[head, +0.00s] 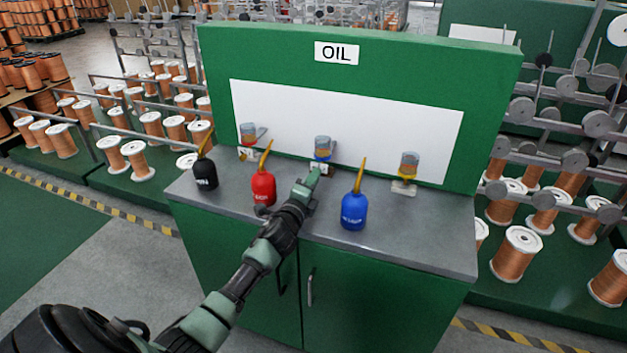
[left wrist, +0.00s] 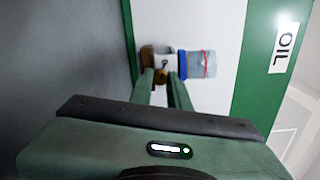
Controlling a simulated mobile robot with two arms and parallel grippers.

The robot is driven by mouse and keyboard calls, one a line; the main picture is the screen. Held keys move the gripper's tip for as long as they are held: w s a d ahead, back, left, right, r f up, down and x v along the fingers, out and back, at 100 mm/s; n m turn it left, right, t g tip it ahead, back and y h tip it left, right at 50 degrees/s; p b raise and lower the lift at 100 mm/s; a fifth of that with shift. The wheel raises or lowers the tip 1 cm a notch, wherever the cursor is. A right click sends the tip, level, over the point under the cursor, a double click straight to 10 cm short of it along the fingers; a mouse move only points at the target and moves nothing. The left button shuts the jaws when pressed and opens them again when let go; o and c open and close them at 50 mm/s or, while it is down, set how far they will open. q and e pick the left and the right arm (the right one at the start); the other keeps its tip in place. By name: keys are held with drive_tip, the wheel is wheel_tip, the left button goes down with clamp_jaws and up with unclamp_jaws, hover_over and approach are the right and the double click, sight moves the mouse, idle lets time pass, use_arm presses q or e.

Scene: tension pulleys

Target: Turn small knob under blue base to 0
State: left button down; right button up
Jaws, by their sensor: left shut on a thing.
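The middle oiler on the white panel has a clear cup (head: 322,142) above a blue base (head: 322,155). In the left wrist view the blue base (left wrist: 182,65) appears turned sideways, with the clear cup (left wrist: 202,64) to its right. A small brass-coloured knob (left wrist: 162,74) sits on the fitting beside the blue base, between my fingertips. My left gripper (head: 313,175) reaches to just below the blue base and is shut on the knob; its fingers also show in the left wrist view (left wrist: 162,84). The knob's marking is too small to read. My right gripper is out of view.
Black (head: 205,173), red (head: 263,188) and blue (head: 353,210) oil cans with spouts stand on the grey counter (head: 420,235). The red and blue cans flank my left arm. Other oilers hang left (head: 248,131) and right (head: 409,164) on the panel.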

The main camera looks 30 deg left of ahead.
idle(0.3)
use_arm(q)
drive_tip(key=c, duration=1.3)
unclamp_jaws()
drive_tip(key=shift+c, duration=0.2)
drive_tip(key=shift+a, duration=0.1)
drive_tip(key=shift+s, duration=0.15)
drive_tip(key=v, duration=0.7)
drive_tip(key=shift+s, duration=0.3)
drive_tip(key=shift+f, duration=0.1)
